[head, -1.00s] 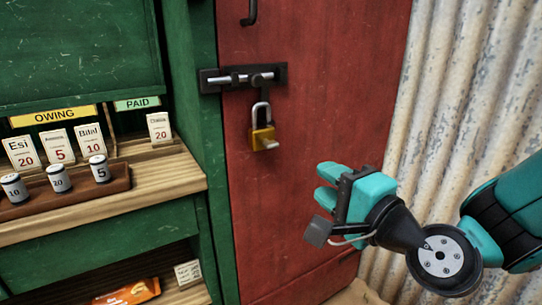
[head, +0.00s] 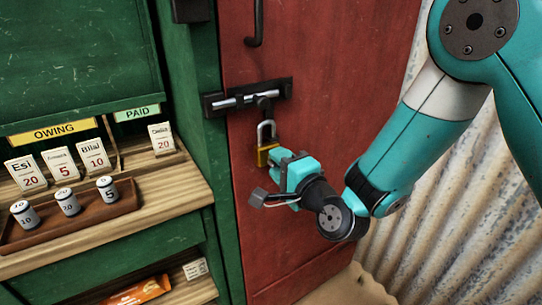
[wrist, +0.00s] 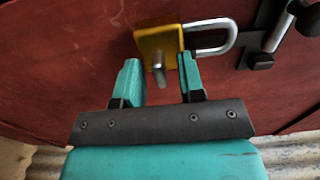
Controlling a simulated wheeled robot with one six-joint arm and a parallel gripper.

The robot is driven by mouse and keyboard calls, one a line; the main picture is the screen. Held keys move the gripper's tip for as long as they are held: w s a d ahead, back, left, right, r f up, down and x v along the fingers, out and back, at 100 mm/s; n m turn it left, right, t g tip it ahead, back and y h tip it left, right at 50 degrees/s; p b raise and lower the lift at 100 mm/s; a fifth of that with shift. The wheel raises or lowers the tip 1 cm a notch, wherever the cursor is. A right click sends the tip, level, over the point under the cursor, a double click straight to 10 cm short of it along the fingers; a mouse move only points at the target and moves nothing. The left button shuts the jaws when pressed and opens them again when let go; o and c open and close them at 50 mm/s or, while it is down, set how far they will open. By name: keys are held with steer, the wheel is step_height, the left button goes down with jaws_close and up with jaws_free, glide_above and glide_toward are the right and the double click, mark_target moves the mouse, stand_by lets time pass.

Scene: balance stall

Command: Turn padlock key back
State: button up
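The brass padlock (head: 264,155) hangs by its steel shackle (head: 266,131) from the dark bolt (head: 248,97) on the red door. In the wrist view the padlock body (wrist: 159,44) shows beyond the fingertips, with the key (wrist: 159,72) sticking out towards me. My gripper (head: 284,170) is right in front of the padlock and hides its lower right part in the head view. In the wrist view the two teal fingers of my gripper (wrist: 160,78) stand apart. The key's end lies in the gap between the fingertips, nearer the left one, with no clear contact.
A green stall stands at left, with a shelf (head: 165,172) bearing name cards and a wooden tray (head: 128,199) of several small weights. A black door handle (head: 255,25) is above the bolt. A corrugated wall (head: 460,200) is at right.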

steer(key=shift+a, duration=0.1)
jaws_close()
steer(key=shift+n, duration=0.5)
steer(key=n, duration=0.3)
steer(key=shift+n, duration=0.4)
steer(key=n, duration=0.4)
steer(key=n+b, duration=0.1)
steer(key=n, duration=0.3)
steer(key=shift+n, duration=0.4)
steer(key=shift+n+b, duration=0.95)
steer(key=shift+n, duration=1.25)
